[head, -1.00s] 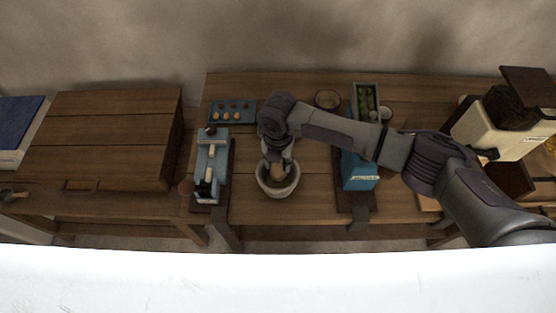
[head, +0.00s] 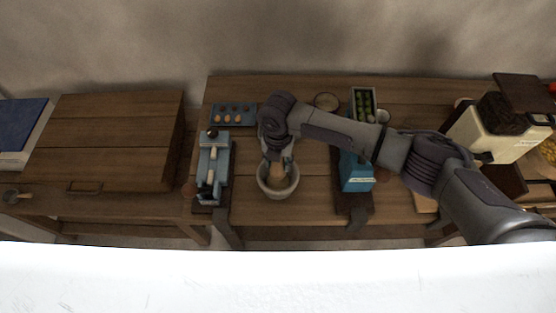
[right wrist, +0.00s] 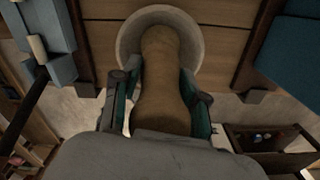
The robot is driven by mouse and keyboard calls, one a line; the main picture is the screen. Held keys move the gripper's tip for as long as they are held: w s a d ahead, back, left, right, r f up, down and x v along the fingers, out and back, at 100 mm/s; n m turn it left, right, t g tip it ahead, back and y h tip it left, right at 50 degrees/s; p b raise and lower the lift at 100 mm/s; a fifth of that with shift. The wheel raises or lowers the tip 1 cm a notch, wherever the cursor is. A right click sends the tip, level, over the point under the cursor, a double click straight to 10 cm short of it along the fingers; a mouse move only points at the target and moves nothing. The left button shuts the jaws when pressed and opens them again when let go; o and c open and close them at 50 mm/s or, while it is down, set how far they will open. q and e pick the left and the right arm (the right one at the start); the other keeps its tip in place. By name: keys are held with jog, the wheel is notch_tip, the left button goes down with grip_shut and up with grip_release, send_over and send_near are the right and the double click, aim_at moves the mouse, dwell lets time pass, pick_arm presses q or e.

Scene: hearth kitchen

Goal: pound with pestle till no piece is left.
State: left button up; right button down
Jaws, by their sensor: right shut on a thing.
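The pale stone mortar (head: 279,190) stands on the wooden table near its front edge; its rim also shows in the right wrist view (right wrist: 128,35). My right gripper (head: 277,160) is above the mortar and shut on the wooden pestle (right wrist: 160,75). The pestle's lower end is inside the mortar, and its shaft shows a little in the head view (head: 277,173). The pestle and gripper hide much of the bowl, so I cannot tell what pieces lie in it. My left gripper does not show.
A blue and white device (head: 212,170) stands close left of the mortar. A blue box-like device (head: 356,173) stands to the right, under my right arm. Behind are a blue tray (head: 233,111) with several small round things and a box of green things (head: 364,100).

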jog(key=shift+f, duration=0.15)
jog(key=shift+f+b, duration=0.6)
notch_tip(320, 180, up, 5)
jog(key=p, duration=0.5)
jog(key=shift+r, duration=1.05)
